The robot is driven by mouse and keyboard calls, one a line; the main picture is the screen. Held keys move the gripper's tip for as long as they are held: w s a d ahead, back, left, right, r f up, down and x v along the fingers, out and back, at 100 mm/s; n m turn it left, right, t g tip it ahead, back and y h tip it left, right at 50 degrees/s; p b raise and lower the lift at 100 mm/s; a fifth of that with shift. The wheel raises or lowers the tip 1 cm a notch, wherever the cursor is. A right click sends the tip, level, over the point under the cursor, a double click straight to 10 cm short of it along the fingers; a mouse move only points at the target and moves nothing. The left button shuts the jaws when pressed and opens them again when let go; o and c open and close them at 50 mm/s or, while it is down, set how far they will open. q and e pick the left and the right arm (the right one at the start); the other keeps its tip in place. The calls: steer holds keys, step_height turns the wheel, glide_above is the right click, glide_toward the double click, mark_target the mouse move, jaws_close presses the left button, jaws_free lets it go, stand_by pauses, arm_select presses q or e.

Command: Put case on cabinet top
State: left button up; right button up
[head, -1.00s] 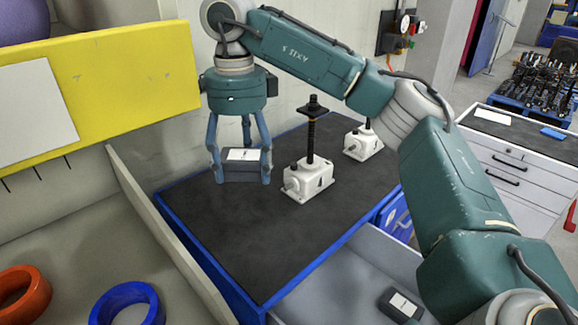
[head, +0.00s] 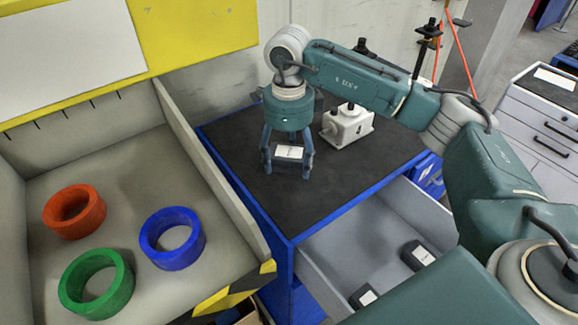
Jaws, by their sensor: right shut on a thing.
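The case (head: 289,152), a small dark block with a white label, sits between the fingers of my right gripper (head: 288,164). The gripper points down over the dark top of the blue-edged cabinet (head: 345,195), left of a white screw jack (head: 347,126). The case is at or just above the cabinet top; I cannot tell whether it touches. Two similar dark cases, one (head: 417,255) to the right and one (head: 364,296) nearer, lie in the open grey drawer (head: 323,278) below the top. My left gripper is out of view.
A second jack's spindle (head: 428,42) rises behind my right arm. A grey tray (head: 130,170) on the left holds red (head: 75,212), blue (head: 172,239) and green (head: 96,284) rings. The cabinet top's front part is clear. A grey drawer cabinet (head: 545,125) stands at the right.

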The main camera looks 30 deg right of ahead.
mark_target(289, 170)
step_height(289, 170, down, 4)
steer(key=shift+r+p, duration=0.25)
steer(key=shift+p, duration=0.25)
steer(key=shift+f, duration=0.15)
steer(key=shift+f, duration=0.1)
steer(key=o, duration=1)
steer(key=shift+f, duration=0.1)
steer(key=o, duration=0.5)
steer(key=shift+c, duration=0.2)
steer(key=shift+r, duration=0.2)
step_height(289, 170, up, 11)
steer(key=b, duration=0.4)
steer(key=shift+r, duration=0.55)
